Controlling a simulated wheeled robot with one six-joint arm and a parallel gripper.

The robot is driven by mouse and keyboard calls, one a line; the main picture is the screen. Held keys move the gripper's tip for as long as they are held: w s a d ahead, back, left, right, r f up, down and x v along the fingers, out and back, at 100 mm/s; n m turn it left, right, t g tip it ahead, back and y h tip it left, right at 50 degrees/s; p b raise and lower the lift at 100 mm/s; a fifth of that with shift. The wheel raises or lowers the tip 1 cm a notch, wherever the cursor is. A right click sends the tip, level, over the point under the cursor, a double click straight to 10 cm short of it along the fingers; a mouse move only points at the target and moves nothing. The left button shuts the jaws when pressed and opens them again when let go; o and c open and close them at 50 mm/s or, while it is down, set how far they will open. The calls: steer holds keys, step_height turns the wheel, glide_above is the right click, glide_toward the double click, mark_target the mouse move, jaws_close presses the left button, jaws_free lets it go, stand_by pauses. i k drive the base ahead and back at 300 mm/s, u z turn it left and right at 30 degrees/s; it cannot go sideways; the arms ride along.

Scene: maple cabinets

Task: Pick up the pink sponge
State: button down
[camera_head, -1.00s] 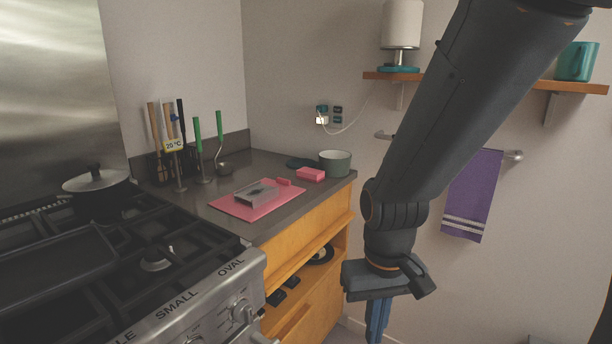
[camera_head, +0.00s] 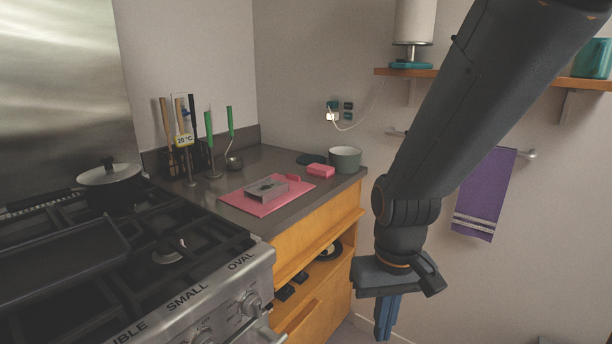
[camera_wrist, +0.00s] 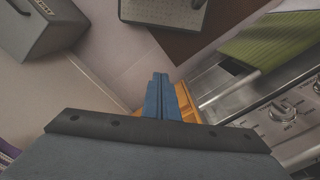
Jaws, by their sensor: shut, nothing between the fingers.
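The pink sponge (camera_head: 320,170) lies on the dark countertop (camera_head: 272,224) in the head view, just left of a grey-green pot. A pink cutting board (camera_head: 237,200) lies in front of it, with a clear box and a small pink piece on it. My gripper (camera_head: 384,338) hangs pointing down in front of the cabinet's right end, lower than the countertop and well apart from the sponge. In the wrist view its blue fingers (camera_wrist: 161,80) are together with nothing between them. The sponge does not show in the wrist view.
The grey-green pot (camera_head: 345,158) stands beside the sponge near the counter's right edge. The stove (camera_head: 170,270) is at left, with a lidded pot (camera_head: 110,188). Utensils (camera_head: 190,140) stand at the back. A purple towel (camera_head: 484,195) hangs on the right wall.

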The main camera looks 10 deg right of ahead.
mark_target(323, 171)
steer(key=z, duration=0.65)
steer(key=i, duration=1.15)
steer(key=u, duration=0.1)
